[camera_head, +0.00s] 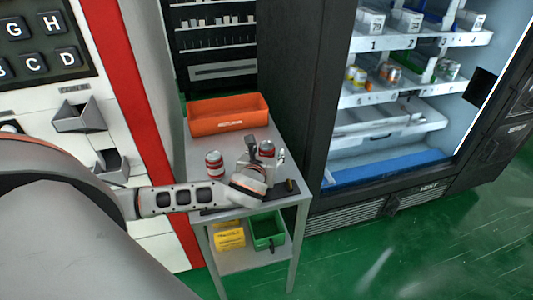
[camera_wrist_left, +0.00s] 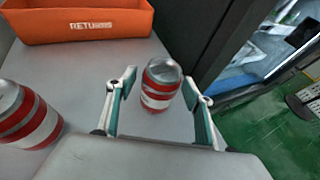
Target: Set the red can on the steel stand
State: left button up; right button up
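A red can with white bands and a silver top (camera_wrist_left: 162,85) stands upright on the grey steel stand (camera_head: 199,142). In the head view it shows beside my gripper (camera_head: 267,149). My left gripper (camera_head: 265,166) is over the stand's near right part. In the left wrist view its fingers (camera_wrist_left: 160,80) are open, with the can between the fingertips and a gap at the left finger. Whether the right finger touches the can, I cannot tell. A second red and white can (camera_head: 214,164) stands upright to the left; it also shows in the left wrist view (camera_wrist_left: 28,118). My right gripper is out of view.
An orange return bin (camera_head: 228,114) sits at the back of the stand. Yellow (camera_head: 229,236) and green (camera_head: 267,230) bins are on its lower shelf. An open-fronted vending cabinet (camera_head: 400,115) is at the right, a red-edged machine (camera_head: 120,90) at the left.

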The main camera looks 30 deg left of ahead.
pick_arm(q)
jog(key=p+v, duration=0.2)
jog(key=v, duration=1)
jog(key=shift+d+r, duration=0.1)
jog(key=shift+r, duration=0.1)
